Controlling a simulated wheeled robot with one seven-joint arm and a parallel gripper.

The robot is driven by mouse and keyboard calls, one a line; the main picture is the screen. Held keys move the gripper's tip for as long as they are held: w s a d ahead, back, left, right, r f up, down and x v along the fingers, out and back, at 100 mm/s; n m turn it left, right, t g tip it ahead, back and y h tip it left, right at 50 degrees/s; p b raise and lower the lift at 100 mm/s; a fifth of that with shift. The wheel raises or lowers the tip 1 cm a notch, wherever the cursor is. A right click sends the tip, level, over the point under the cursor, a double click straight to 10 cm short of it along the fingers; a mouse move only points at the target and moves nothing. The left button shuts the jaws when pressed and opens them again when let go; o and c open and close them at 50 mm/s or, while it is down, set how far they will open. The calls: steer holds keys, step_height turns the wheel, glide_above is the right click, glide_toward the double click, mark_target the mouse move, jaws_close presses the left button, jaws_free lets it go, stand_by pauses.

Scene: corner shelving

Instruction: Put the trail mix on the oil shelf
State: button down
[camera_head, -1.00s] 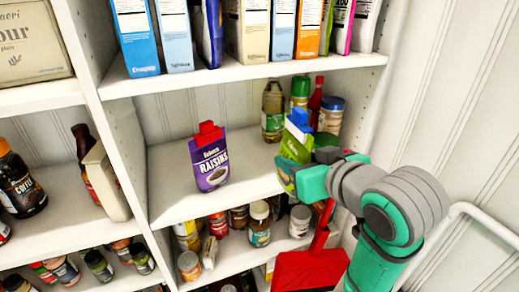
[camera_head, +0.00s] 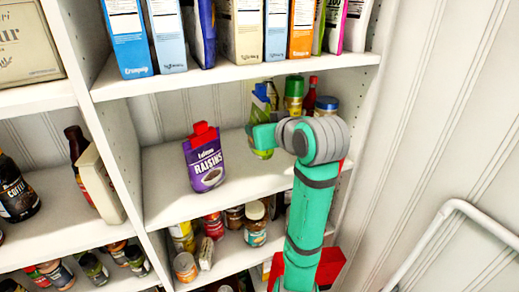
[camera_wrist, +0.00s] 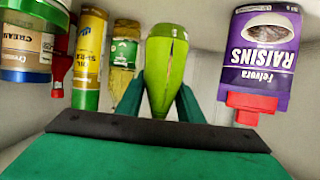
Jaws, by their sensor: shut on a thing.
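The trail mix, a green pouch (camera_head: 262,153) with a blue cap, is at the middle shelf (camera_head: 160,205), partly hidden by my arm in the head view. In the wrist view the green pouch (camera_wrist: 166,62) stands between the two teal fingers. My gripper (camera_wrist: 163,97) is shut on it. An oil spray (camera_wrist: 89,50), a green-labelled bottle (camera_wrist: 124,50) and a red bottle (camera_wrist: 62,55) stand on the same shelf. I cannot tell whether the pouch base touches the shelf.
A purple raisins pouch (camera_head: 204,160) with a red cap stands on the shelf, left of the trail mix. A blue-lidded jar (camera_head: 325,106) stands at the back right. Boxes (camera_head: 125,40) fill the shelf above. The front left of the middle shelf is bare.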

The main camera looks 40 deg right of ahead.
mark_target(268, 153)
steer(key=shift+w+d+f, duration=0.1)
steer(key=shift+w+f, duration=0.1)
steer(key=shift+w, duration=0.1)
steer(key=shift+s+f, duration=0.1)
steer(key=shift+f, duration=2.75)
steer(key=shift+w+f, duration=0.25)
steer(key=shift+f, duration=0.2)
steer(key=c, duration=1.2)
jaws_free()
steer(key=shift+f, duration=0.1)
steer(key=v, duration=1.2)
